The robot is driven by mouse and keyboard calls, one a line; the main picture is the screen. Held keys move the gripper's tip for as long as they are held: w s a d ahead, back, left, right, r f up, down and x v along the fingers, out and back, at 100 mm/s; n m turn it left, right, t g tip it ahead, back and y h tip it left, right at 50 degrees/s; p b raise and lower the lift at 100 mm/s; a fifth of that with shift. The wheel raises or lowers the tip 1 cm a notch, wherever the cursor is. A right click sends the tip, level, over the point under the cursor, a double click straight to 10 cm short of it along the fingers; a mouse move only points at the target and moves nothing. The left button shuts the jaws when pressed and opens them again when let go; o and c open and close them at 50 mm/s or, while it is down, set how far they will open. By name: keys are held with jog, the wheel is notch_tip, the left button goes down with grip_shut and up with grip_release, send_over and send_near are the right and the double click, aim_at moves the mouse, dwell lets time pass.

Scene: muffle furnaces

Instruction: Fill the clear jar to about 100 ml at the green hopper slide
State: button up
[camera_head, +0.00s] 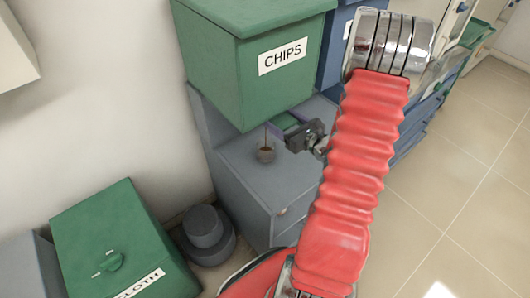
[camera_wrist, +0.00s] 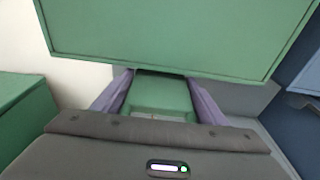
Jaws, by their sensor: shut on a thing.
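The green hopper (camera_head: 215,65), labelled CHIPS, stands above a grey cabinet and fills the top of the wrist view (camera_wrist: 180,35). My gripper (camera_head: 287,127) is under its lower edge, shut on the green slide (camera_wrist: 160,95). The purple fingers lie on either side of the slide in the wrist view. The clear jar (camera_head: 265,154) stands on the cabinet below the hopper, left of my gripper, with brown stuff in it. A thin dark line runs down to it from above. Its fill mark is too small to read. The jar does not show in the wrist view.
The grey cabinet (camera_head: 255,185) carries the jar on its top. A green CLOTH bin (camera_head: 120,245) stands at the lower left, beside a dark round object (camera_head: 205,230). Blue units line the right behind my arm. The tiled floor (camera_head: 450,180) on the right is clear.

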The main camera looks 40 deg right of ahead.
jog(key=shift+w, duration=1.15)
jog(key=o, duration=1.2)
jog(key=shift+s, duration=0.15)
jog(key=s, duration=0.4)
jog(key=s+r, duration=0.1)
jog(key=s, duration=0.4)
jog(key=s+r, duration=0.1)
jog(key=s, duration=0.3)
jog(key=shift+s+d, duration=0.15)
jog(key=shift+s, duration=0.05)
